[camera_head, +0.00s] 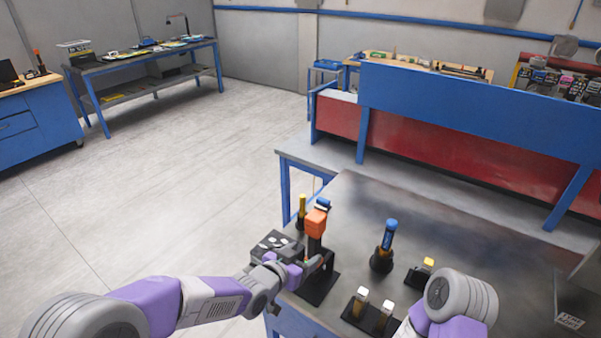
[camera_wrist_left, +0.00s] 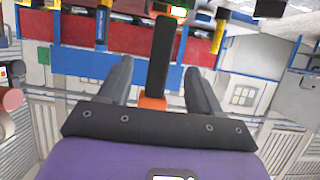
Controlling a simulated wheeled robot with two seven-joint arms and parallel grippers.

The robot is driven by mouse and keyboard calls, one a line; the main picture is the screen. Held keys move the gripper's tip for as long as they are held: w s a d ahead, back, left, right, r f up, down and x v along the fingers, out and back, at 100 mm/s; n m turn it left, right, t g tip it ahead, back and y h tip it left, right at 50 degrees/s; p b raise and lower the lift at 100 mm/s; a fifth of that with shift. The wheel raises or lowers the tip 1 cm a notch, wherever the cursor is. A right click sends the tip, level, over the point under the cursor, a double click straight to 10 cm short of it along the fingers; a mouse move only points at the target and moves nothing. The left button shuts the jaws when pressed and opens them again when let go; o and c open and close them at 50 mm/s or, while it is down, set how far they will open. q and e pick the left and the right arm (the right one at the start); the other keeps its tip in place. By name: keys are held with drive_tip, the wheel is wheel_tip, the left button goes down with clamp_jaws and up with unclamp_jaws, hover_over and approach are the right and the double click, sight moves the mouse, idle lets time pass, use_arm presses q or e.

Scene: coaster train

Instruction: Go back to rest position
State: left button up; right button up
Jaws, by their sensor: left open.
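My left gripper (camera_head: 318,264) is low over the near left part of the dark table (camera_head: 440,227). In the left wrist view its two fingers (camera_wrist_left: 158,88) are spread apart. A black upright post (camera_wrist_left: 158,55) shows between them with a gap on each side. In the head view an orange-topped black piece (camera_head: 316,222) stands just beyond the gripper, on a black base (camera_head: 318,288). I cannot tell whether the gripper touches it. My right arm comes in at the bottom right; its gripper is out of view.
A blue-capped tool in a black holder (camera_head: 384,258), a yellow-topped black block (camera_head: 420,275) and a black stand with two pale-topped pieces (camera_head: 367,312) are on the table. A black box (camera_head: 270,246) and a yellow handle (camera_head: 302,207) are at its left. Open floor (camera_head: 170,190) lies left.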

use_arm(q)
drive_tip(key=s+a+f+n+g+y, duration=0.1)
drive_tip(key=s+a+f+n+g, duration=0.15)
drive_tip(key=f, duration=0.55)
drive_tip(key=s+a+f+n+g+y, duration=0.1)
drive_tip(key=s+a+f, duration=0.25)
drive_tip(key=f, duration=0.45)
drive_tip(key=s+a+f+n+g+y, duration=0.2)
drive_tip(key=s+a+f, duration=0.1)
drive_tip(key=f, duration=0.5)
drive_tip(key=s+a+f+n+g, duration=0.1)
drive_tip(key=s+f+n+g, duration=0.1)
drive_tip(key=s+f, duration=0.3)
drive_tip(key=s+a+f+n+g, duration=0.1)
drive_tip(key=s+f, duration=0.4)
drive_tip(key=s, duration=0.6)
drive_tip(key=shift+s+a+n+g, duration=0.15)
drive_tip(key=shift+s+n+g, duration=0.1)
drive_tip(key=shift+n+g, duration=0.65)
